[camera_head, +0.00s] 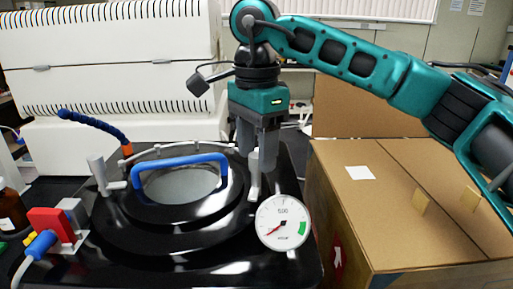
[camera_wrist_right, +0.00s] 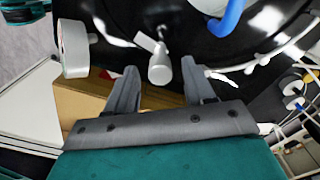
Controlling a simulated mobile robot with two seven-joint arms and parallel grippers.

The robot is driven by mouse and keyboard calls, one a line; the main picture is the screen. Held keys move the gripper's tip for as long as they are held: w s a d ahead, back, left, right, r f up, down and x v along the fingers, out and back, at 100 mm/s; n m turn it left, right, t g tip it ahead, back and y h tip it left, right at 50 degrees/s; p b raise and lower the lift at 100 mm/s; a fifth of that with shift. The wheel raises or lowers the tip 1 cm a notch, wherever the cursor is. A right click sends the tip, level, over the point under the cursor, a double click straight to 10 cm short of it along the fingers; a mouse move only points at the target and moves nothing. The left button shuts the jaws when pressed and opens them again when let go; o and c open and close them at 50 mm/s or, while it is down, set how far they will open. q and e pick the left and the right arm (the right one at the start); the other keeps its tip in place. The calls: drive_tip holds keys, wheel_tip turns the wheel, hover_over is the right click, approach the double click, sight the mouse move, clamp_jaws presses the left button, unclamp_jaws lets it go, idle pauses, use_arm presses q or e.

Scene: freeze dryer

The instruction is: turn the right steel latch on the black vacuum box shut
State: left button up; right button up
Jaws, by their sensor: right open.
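The black vacuum box (camera_head: 175,265) has a round lid with a blue handle (camera_head: 180,160). The right steel latch (camera_head: 254,186) stands at the right side of the lid, its upper part close to my right gripper (camera_head: 258,160). In the right wrist view the latch (camera_wrist_right: 160,68) shows a round knob and a short bar, just beyond and between the two fingertips. My right gripper (camera_wrist_right: 160,78) is open, its fingers apart on either side of the knob, with no contact visible. The left steel latch (camera_head: 102,176) is on the lid's other side. My left gripper is not in view.
A white dial gauge (camera_head: 284,222) stands close to the right latch; its side also shows in the wrist view (camera_wrist_right: 75,48). A cardboard box (camera_head: 400,225) is at right. A red-and-blue valve (camera_head: 50,228) is at left. A white ribbed machine (camera_head: 110,60) stands behind.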

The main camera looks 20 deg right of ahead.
drive_tip(key=shift+f, duration=0.2)
clamp_jaws()
idle(0.4)
